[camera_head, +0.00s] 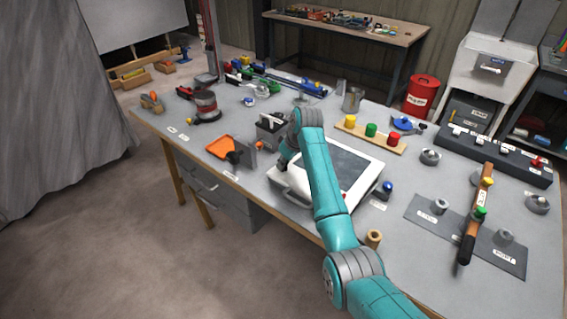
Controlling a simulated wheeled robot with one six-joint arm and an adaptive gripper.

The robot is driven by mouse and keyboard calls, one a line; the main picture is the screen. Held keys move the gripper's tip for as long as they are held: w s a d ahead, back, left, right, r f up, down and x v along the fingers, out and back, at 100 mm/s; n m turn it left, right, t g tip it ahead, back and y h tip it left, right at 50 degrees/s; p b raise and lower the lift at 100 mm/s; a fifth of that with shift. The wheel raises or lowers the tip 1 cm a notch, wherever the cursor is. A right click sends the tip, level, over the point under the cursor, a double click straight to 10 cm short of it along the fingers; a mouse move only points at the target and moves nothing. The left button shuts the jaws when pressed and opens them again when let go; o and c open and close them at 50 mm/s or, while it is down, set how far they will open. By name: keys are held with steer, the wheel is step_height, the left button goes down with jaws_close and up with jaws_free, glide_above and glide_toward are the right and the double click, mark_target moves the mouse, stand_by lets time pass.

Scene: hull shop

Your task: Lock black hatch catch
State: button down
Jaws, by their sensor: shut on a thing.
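The hatch (364,157) is a white frame with a dark grey panel, lying on the grey workbench (410,198). My teal arm reaches across it from the lower right. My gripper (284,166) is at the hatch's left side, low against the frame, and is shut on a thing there. The fingertips and what they hold are mostly hidden by my wrist; by its place it appears to be the black hatch catch, whose lever position I cannot tell. A blue-knobbed part (387,187) stands by the hatch's right corner, and a small red part (344,195) shows beside my arm.
An orange scoop-like tool (222,147) and a grey caddy (270,132) stand left of and behind the hatch. A board with yellow, green and red knobs (371,131) is behind it. Bare bench lies front left.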

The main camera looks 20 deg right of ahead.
steer(key=m+h, duration=0.1)
steer(key=m, duration=0.3)
steer(key=shift+a+m+t+h, duration=0.2)
steer(key=shift+m+t+h, duration=0.1)
steer(key=shift+m+h, duration=0.1)
steer(key=m+h, duration=0.1)
steer(key=m, duration=0.2)
steer(key=shift+m, duration=0.4)
steer(key=m+h, duration=0.2)
steer(key=m, duration=0.2)
steer(key=shift+a, duration=0.1)
steer(key=shift+w+m+g+h, duration=0.1)
steer(key=shift+m+g+h, duration=0.25)
steer(key=shift+m, duration=0.7)
steer(key=shift+m+g+h, duration=0.15)
steer(key=shift+m+g, duration=0.3)
steer(key=shift+m, duration=0.6)
steer(key=c, duration=1.2)
jaws_free()
